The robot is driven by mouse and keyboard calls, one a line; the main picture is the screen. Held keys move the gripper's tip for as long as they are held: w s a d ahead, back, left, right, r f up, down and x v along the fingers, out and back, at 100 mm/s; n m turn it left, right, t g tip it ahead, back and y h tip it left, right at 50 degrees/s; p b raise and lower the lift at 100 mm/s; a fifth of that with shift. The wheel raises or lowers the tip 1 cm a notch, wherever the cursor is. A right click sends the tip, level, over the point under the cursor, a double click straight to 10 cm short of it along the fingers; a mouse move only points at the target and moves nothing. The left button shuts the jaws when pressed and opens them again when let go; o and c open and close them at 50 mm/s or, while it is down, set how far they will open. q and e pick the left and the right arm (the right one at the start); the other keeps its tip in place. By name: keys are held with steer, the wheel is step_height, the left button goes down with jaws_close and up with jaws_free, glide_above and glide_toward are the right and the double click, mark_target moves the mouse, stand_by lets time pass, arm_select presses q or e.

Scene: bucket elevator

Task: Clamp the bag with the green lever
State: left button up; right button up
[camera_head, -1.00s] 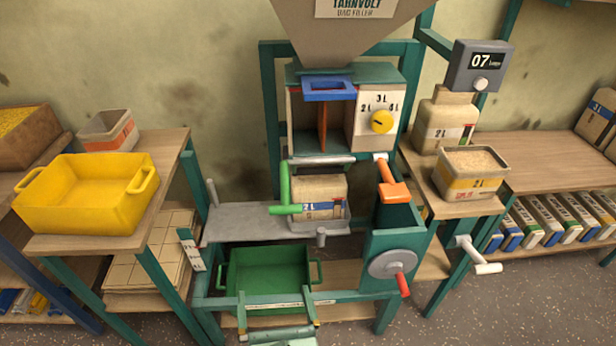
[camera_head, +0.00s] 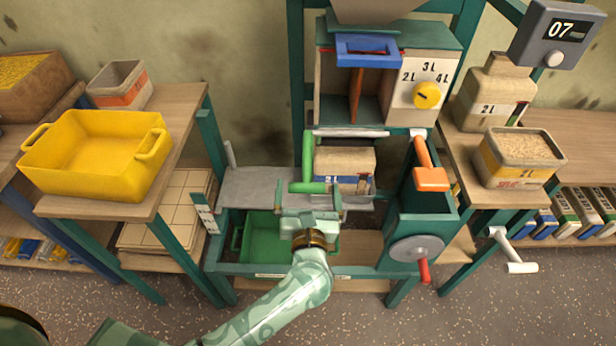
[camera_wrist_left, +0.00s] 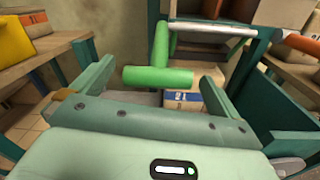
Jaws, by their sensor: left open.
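The green lever (camera_head: 308,163) hangs at the left front of the filler, with its green crossbar grip pointing right at the bottom. The 2 L bag (camera_head: 345,165) stands on the grey shelf behind and right of the lever. My left gripper (camera_head: 309,203) is open and empty, just below and in front of the lever grip. In the left wrist view the lever grip (camera_wrist_left: 157,76) lies ahead, between and beyond the two fingers (camera_wrist_left: 155,90); no contact is clear. The bag (camera_wrist_left: 185,98) shows partly behind it. My right gripper is not in view.
The green bin (camera_head: 262,238) sits below, partly hidden by my left arm. An orange lever (camera_head: 430,178) and a grey wheel with a red handle (camera_head: 416,248) are at the right. A yellow tub (camera_head: 95,150) stands on the left table.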

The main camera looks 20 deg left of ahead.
mark_target(308, 182)
arm_select(q)
steer(key=x, duration=0.4)
steer(key=shift+w, duration=0.2)
